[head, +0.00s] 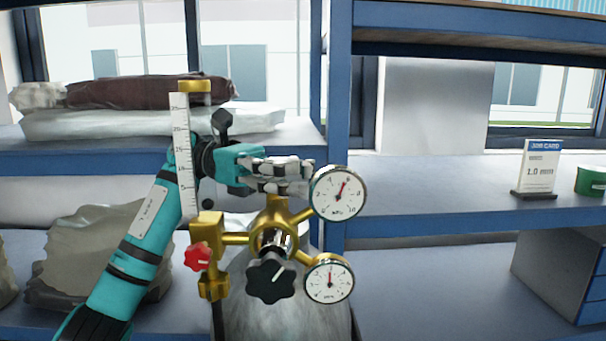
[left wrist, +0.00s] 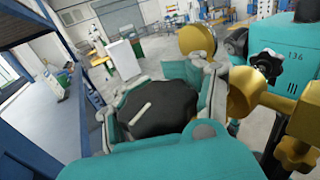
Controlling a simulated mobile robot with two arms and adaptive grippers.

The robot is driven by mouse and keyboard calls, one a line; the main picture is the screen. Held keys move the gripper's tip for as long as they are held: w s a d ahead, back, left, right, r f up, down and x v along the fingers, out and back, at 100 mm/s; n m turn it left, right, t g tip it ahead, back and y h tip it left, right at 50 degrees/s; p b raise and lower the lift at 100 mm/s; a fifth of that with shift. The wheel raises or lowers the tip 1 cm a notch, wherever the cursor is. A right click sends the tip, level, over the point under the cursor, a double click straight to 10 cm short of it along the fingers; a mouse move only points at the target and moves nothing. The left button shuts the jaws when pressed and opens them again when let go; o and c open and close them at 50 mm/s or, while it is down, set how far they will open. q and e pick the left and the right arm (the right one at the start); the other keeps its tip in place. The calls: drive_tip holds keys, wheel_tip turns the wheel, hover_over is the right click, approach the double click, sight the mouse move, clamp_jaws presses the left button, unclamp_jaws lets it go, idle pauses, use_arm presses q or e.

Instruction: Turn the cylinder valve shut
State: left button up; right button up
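The cylinder valve's black handwheel, with a pale bar mark, shows in the left wrist view (left wrist: 158,108). My left gripper (head: 288,176) is at the top of the valve, its fingers on opposite sides of the handwheel and apparently touching its rim. In the head view the fingers hide the handwheel. The grey gas cylinder (head: 278,318) stands below, its top partly hidden by the brass regulator (head: 262,240). The upper gauge (head: 338,192) has its needle up and right; the lower gauge (head: 329,282) needle points about straight up. My right gripper is not in view.
The regulator carries a black star knob (head: 270,280), a red knob (head: 197,257) and a scaled flow tube (head: 181,155) close to my left arm. Blue shelving holds sacks (head: 150,118), a job card (head: 539,167) and a green roll (head: 592,181). The shelf's middle right is clear.

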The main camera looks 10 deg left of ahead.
use_arm(q)
drive_tip(key=o, duration=0.4)
drive_tip(key=shift+a, duration=0.1)
drive_tip(key=shift+o, duration=0.6)
drive_tip(key=shift+d, duration=0.2)
wheel_tip(320, 180, up, 10)
drive_tip(key=shift+o, duration=0.4)
